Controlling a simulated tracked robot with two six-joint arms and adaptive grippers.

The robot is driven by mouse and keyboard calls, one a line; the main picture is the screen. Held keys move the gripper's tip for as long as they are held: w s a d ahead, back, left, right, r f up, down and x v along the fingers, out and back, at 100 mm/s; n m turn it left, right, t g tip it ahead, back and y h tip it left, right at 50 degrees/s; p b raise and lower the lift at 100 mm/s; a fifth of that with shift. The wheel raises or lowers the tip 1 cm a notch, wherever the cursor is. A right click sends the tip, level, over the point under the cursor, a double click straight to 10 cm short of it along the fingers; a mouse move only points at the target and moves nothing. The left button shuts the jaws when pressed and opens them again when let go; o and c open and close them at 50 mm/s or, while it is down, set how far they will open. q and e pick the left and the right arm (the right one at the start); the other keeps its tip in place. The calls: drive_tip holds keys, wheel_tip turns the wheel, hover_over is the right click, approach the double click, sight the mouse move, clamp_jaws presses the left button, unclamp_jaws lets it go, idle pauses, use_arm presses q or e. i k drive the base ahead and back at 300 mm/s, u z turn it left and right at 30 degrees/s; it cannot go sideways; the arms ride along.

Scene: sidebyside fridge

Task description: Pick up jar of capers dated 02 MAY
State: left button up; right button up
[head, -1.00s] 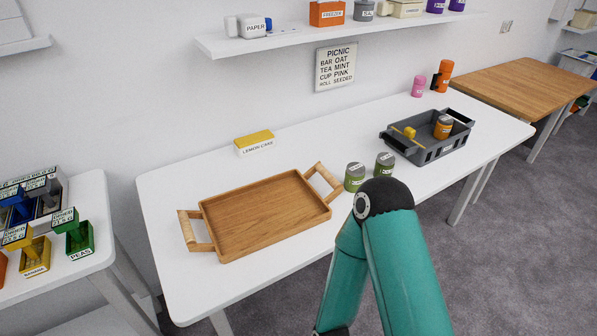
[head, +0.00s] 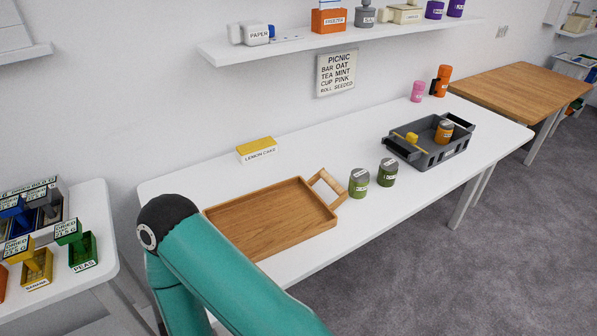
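Two small green jars with grey lids stand upright side by side on the white table, right of the wooden tray. The left jar (head: 359,183) is close to the tray's right handle. The right jar (head: 387,173) is slightly farther back and looks darker. Their labels are too small to read, so I cannot tell which one is capers or bears 02 MAY. One of my teal arms crosses the lower left, its black joint in front of the tray's left end. Neither gripper is in view.
The wooden tray (head: 272,221) is empty where visible. A grey basket (head: 430,153) holding an orange-labelled jar and a yellow item stands farther right. A lemon cake box (head: 257,150) is at the back. A side table with boxes is at left. Table between jars and basket is clear.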

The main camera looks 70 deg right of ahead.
sight(358, 184)
drive_tip(key=z, duration=0.4)
drive_tip(key=i, duration=0.15)
drive_tip(key=u, duration=0.95)
drive_tip(key=k, duration=2.1)
drive_tip(key=u, duration=1.55)
drive_tip(key=i, duration=0.1)
drive_tip(key=z, duration=3.15)
drive_tip(key=i, duration=1.05)
drive_tip(key=u, duration=0.05)
